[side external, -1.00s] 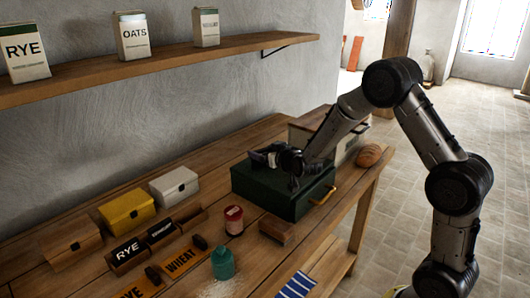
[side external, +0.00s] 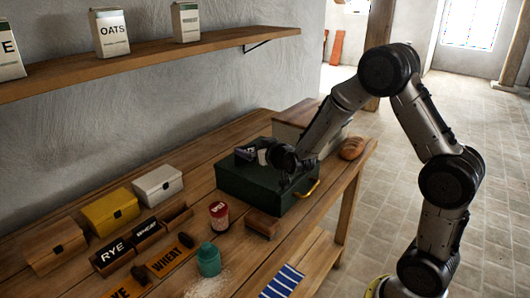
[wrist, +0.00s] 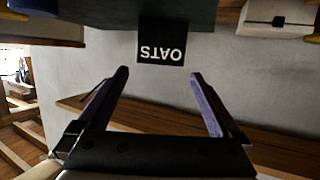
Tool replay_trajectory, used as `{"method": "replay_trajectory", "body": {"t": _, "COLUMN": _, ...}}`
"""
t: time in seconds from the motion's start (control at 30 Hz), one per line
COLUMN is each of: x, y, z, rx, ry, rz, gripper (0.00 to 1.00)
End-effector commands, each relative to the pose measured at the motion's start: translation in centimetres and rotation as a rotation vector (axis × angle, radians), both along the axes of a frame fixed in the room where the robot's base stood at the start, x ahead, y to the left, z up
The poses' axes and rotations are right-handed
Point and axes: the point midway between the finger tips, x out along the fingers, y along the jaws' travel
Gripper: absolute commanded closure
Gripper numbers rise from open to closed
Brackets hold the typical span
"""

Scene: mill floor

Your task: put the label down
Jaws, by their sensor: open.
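A black label reading OATS (wrist: 162,42) shows upside down in the wrist view, straight ahead of my gripper and against the edge of the dark green box (wrist: 110,12). It is beyond the fingertips and apart from them. My gripper (wrist: 158,75) is open, with nothing between its two fingers. In the side view my gripper (side external: 247,154) is low over the back of the green box (side external: 240,184), which has a yellow handle. I cannot make out the OATS label there, nor tell whether it lies flat or stands.
A white box (side external: 157,183), a yellow box (side external: 110,212) and a brown box (side external: 55,247) stand left. A red tin (side external: 219,215), a teal bottle (side external: 208,260) and a wooden block (side external: 262,224) stand in front. A loaf (side external: 352,148) is right. A shelf (side external: 150,65) runs above.

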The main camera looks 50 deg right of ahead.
Motion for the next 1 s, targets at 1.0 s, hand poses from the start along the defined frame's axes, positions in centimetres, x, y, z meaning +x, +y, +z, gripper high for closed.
{"method": "replay_trajectory", "body": {"t": 1.0, "x": -14.0, "y": 10.9, "z": 6.1, "rx": 0.155, "ry": 0.256, "rz": 0.255, "gripper": 0.00}}
